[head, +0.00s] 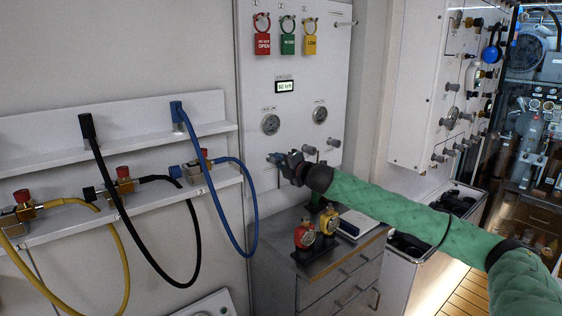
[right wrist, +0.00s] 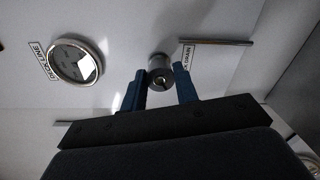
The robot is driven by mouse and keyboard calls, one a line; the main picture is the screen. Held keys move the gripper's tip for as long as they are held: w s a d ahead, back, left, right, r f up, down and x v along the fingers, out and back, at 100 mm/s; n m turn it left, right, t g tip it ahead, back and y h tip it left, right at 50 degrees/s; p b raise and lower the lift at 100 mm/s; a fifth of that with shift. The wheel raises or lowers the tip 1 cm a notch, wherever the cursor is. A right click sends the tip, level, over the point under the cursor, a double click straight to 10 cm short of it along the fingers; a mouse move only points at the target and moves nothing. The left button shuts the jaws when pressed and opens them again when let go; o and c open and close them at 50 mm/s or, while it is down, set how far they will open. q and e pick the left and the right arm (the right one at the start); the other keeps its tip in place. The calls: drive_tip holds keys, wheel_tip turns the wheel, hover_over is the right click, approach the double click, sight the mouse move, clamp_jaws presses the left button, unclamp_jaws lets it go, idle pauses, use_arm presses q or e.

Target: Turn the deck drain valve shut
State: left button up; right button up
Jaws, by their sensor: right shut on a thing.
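The deck drain valve (right wrist: 160,72) shows in the right wrist view as a round grey stub with a dark centre. A "DECK DRAIN" label (right wrist: 187,57) is beside it. My right gripper (right wrist: 160,92) has its blue fingers on either side of the stub, shut on it. In the head view my right gripper (head: 277,160) is at the lower left of the white panel (head: 290,60), and it hides the valve there. I cannot tell how far the valve is turned. My left gripper is not in view.
A round gauge (right wrist: 78,60) and a thin grey bar (right wrist: 215,42) are near the valve. Two more grey stubs (head: 308,150) stick out to the right. Hoses hang from the shelf (head: 130,150) at left. Red (head: 304,236) and yellow fittings stand on the cabinet below.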

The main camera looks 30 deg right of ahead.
drive_tip(key=shift+m, duration=0.9)
drive_tip(key=shift+m+p, duration=0.3)
drive_tip(key=shift+m, duration=0.6)
drive_tip(key=shift+f+m, duration=0.1)
drive_tip(key=shift+m, duration=0.8)
drive_tip(key=m, duration=0.3)
drive_tip(key=shift+y+p, duration=0.3)
drive_tip(key=shift+p, duration=0.1)
drive_tip(key=m+p, duration=0.1)
drive_tip(key=m, duration=0.4)
drive_tip(key=shift+f+m, duration=0.1)
drive_tip(key=shift+m, duration=0.2)
drive_tip(key=m+p, duration=0.2)
drive_tip(key=m, duration=0.6)
drive_tip(key=shift+a+f+t+p, duration=0.1)
drive_tip(key=shift+t+p, duration=0.2)
drive_tip(key=shift+p, duration=0.05)
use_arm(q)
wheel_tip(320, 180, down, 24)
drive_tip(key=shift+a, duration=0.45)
use_arm(e)
drive_tip(key=shift+f+m, duration=0.1)
drive_tip(key=shift+m, duration=0.7)
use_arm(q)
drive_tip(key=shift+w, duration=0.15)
